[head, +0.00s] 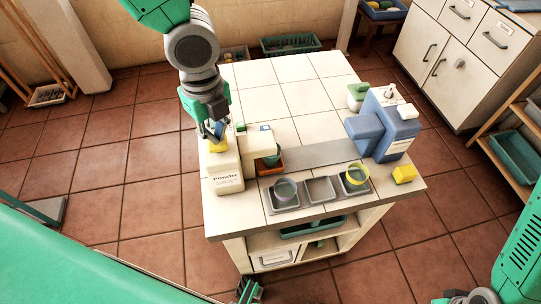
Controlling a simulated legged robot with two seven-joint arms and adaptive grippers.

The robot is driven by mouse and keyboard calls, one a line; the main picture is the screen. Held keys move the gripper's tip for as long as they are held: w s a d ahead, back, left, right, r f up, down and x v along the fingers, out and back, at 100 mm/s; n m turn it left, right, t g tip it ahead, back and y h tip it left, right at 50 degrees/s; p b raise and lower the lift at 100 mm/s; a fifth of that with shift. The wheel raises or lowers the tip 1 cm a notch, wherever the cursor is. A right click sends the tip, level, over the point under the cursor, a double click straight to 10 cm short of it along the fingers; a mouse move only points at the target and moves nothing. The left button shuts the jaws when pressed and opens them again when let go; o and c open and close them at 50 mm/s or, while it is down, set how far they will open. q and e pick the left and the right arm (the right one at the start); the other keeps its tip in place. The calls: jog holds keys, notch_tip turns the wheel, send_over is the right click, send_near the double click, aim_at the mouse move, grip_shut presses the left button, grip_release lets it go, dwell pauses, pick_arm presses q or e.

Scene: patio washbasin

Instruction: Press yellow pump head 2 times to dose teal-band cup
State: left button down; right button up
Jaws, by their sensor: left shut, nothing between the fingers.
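The yellow pump head (217,145) tops a cream dispenser (226,174) with printed lettering at the table's left edge. My left gripper (213,131) is shut, empty, directly above the pump head and partly hiding it; I cannot tell whether they touch. I cannot tell which cup bears the teal band.
A second cream dispenser (258,146) stands close right of the first. A blue dispenser (384,127) and yellow block (404,174) are at the right. The table's back tiles are clear.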

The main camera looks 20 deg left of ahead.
pick_arm(q)
jog(key=shift+f+b, duration=0.45)
jog(key=shift+f, duration=0.5)
jog(key=shift+r, duration=0.2)
jog(key=shift+r+p, duration=1.75)
jog(key=shift+p, duration=0.55)
jog(key=shift+r, duration=0.1)
notch_tip(320, 180, up, 4)
jog(key=p, duration=0.5)
jog(key=shift+r, duration=0.9)
